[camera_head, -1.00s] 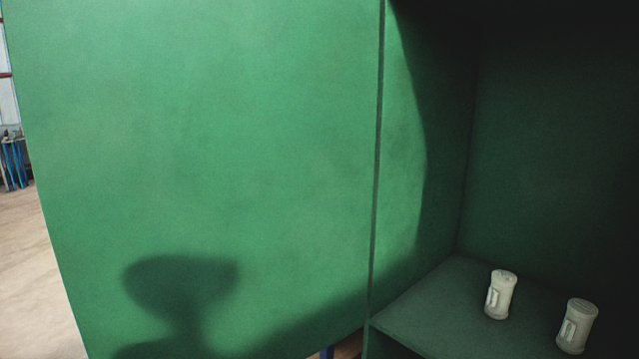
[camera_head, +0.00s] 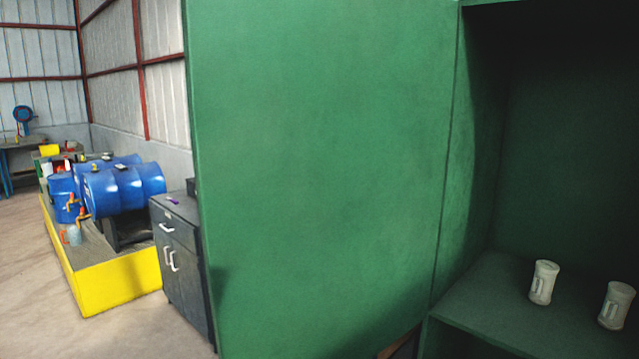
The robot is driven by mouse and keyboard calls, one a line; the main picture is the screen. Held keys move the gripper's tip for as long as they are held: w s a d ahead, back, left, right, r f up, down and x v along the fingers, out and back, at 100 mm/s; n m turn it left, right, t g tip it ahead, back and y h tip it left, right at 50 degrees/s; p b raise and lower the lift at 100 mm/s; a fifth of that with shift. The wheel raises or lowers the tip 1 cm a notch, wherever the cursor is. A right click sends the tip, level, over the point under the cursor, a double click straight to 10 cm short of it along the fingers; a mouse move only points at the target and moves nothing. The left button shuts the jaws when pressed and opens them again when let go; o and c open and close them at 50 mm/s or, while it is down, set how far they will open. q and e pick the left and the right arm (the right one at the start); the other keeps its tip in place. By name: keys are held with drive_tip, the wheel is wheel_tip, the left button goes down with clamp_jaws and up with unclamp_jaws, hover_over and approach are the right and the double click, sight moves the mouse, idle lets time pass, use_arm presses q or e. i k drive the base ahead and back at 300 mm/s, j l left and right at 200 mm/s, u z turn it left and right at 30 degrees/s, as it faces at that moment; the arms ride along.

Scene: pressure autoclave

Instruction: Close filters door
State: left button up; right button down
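The green filters door (camera_head: 325,180) stands wide open on the left of the green cabinet (camera_head: 478,318). Its flat face fills the middle of the head view, and its hinge side meets the cabinet's left wall. Two pale filters (camera_head: 543,282) and (camera_head: 616,305) stand upright on the cabinet's shelf at the lower right. Neither of my grippers shows in the view.
Left of the door stands a dark drawer cabinet (camera_head: 180,255) with white handles. Beyond it, blue barrels (camera_head: 125,188) lie over a yellow-sided platform (camera_head: 118,285). Open concrete floor (camera_head: 30,285) lies at the far left.

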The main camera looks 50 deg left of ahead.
sight(318, 129)
drive_tip(key=k+j, duration=0.15)
drive_tip(key=j, duration=0.15)
drive_tip(key=k+j+z, duration=0.1)
drive_tip(key=j, duration=0.2)
drive_tip(key=k+j, duration=0.15)
drive_tip(key=j, duration=0.15)
drive_tip(key=i+j+z, duration=0.1)
drive_tip(key=j, duration=0.45)
drive_tip(key=i+j, duration=0.15)
drive_tip(key=j, duration=0.45)
drive_tip(key=i+j+z, duration=0.15)
drive_tip(key=j, duration=0.4)
drive_tip(key=k, duration=0.05)
